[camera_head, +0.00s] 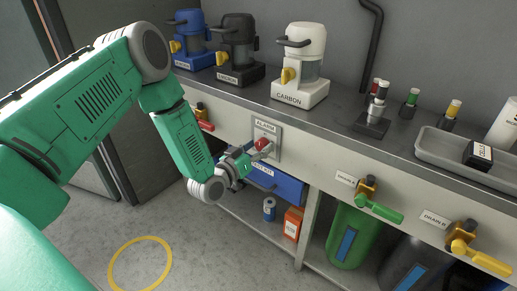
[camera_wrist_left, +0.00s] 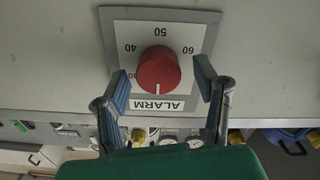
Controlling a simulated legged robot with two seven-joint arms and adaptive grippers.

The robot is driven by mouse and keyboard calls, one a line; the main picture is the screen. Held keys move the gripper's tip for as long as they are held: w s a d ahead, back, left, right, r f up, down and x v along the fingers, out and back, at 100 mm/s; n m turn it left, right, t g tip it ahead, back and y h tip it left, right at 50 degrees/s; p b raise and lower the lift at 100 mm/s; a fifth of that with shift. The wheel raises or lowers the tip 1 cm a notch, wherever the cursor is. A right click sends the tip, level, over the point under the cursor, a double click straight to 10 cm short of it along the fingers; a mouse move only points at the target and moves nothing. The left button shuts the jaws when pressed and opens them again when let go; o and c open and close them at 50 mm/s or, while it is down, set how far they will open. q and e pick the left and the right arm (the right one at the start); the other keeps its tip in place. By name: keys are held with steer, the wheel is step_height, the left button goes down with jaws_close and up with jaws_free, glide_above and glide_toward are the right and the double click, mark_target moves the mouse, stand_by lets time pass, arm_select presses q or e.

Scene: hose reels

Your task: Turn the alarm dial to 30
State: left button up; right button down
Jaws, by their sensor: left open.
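The alarm dial is a red round knob (camera_wrist_left: 158,68) on a white plate with a grey frame (camera_wrist_left: 205,28), fixed to the cabinet front. In the wrist view the numbers 40, 50 and 60 show around it, and a 30 is partly covered by the left-hand finger. A white mark on the knob points down toward the ALARM label (camera_wrist_left: 158,103). My left gripper (camera_wrist_left: 162,82) is open, one finger on each side of the knob, with gaps to both. In the head view the knob (camera_head: 262,144) is just beyond the gripper (camera_head: 250,156).
Blue, black and white machines (camera_head: 304,62) stand on the counter above. Drain valves with green (camera_head: 380,208) and yellow handles are to the right. A blue box (camera_head: 277,184) and an orange box (camera_head: 293,223) sit below the dial. Floor space is clear at front left.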

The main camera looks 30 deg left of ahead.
arm_select(q)
steer(key=c, duration=1.2)
steer(key=shift+o, duration=0.2)
steer(key=shift+m, duration=0.3)
steer(key=m+p, duration=0.3)
steer(key=m, duration=0.2)
steer(key=shift+d, duration=0.1)
steer(key=m+p, duration=0.1)
steer(key=m, duration=0.1)
steer(key=shift+s+m, duration=0.1)
steer(key=shift+m, duration=0.3)
steer(key=shift+d+f+m+p, duration=0.1)
steer(key=shift+m+p, duration=0.5)
steer(key=shift+m, duration=1.3)
steer(key=shift+f, duration=0.1)
